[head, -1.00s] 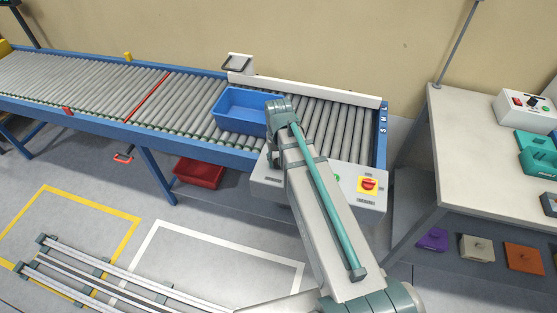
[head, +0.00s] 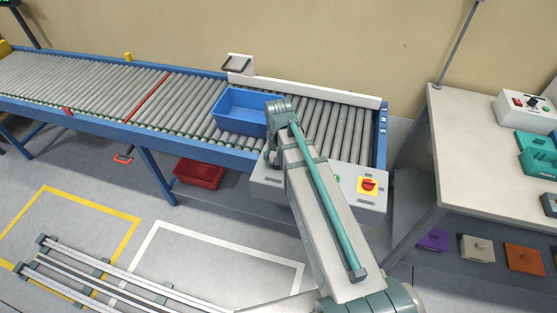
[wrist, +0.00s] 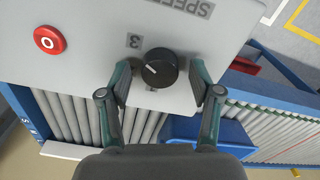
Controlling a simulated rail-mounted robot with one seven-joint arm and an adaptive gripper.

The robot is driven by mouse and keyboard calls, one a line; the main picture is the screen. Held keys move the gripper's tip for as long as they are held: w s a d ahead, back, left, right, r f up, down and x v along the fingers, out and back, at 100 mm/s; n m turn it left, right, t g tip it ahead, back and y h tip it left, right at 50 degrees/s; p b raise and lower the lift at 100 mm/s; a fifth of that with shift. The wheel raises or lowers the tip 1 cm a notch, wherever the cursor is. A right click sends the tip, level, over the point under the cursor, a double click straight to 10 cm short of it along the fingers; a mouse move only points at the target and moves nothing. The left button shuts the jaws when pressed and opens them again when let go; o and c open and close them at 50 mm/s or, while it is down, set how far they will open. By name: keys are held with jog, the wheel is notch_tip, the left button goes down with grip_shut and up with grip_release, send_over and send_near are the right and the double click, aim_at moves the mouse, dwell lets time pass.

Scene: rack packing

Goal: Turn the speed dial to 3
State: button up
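The speed dial (wrist: 159,68) is a round black knob on the light grey control panel (wrist: 90,70). It has a white pointer mark that points to the upper left in the wrist view. A "3" label (wrist: 133,41) and a "SPEED" label (wrist: 187,6) are upside down there; another mark below the dial is partly hidden. My gripper (wrist: 164,82) is open, with one finger on each side of the dial and gaps between. In the head view the panel (head: 375,200) shows, but my arm hides the dial.
A red button (wrist: 49,40) sits on the panel left of the dial in the wrist view. A red switch on yellow (head: 368,185) is at the panel's right in the head view. A blue tote (head: 240,110) stands on the roller conveyor (head: 335,120) behind.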

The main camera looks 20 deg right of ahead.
jog(key=shift+r, duration=0.1)
notch_tip(320, 180, up, 12)
dwell(0.9)
dwell(0.3)
